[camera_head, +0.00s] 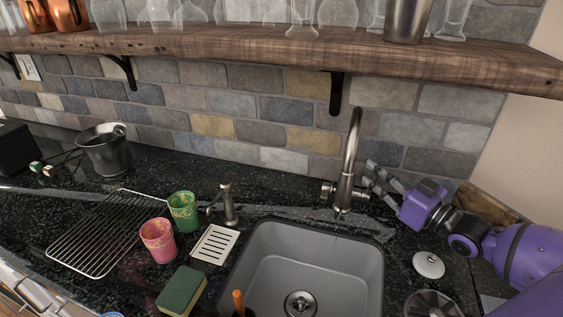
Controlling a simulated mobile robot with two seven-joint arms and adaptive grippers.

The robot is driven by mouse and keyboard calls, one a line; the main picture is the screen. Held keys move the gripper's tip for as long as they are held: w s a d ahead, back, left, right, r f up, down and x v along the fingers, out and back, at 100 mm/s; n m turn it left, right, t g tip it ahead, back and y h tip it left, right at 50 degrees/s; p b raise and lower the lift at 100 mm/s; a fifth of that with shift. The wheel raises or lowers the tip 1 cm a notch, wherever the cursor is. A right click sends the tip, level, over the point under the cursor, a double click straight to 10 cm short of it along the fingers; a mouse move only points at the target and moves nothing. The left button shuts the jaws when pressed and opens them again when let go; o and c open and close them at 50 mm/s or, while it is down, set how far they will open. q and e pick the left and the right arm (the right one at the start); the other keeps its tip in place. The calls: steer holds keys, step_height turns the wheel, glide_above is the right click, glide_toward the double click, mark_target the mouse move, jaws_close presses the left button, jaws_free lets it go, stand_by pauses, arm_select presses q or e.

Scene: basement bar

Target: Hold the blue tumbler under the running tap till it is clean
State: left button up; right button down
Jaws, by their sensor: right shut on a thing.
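The tap (350,160) stands behind the grey sink (262,250), its tall spout rising in front of the tiled wall. My right gripper (371,184) reaches in from the right and is shut at the right side of the tap, on what looks like its handle; the fingers partly hide the grip. I cannot make out a clear stream of water. A small blue edge (111,315) shows at the bottom left, cut off by the frame; I cannot tell if it is the blue tumbler. My left gripper is not in view.
A green tumbler (183,211) and a pink tumbler (158,240), both speckled, stand between a wire rack (95,243) and a soap dispenser (228,205). A sponge (181,291) lies left of the sink. A wooden shelf (220,42) with glasses hangs above.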

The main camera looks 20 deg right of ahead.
steer(key=c, duration=1.8)
jaws_free()
steer(key=shift+c, duration=0.2)
steer(key=shift+s, duration=0.1)
steer(key=v, duration=1.2)
steer(key=shift+f, duration=0.1)
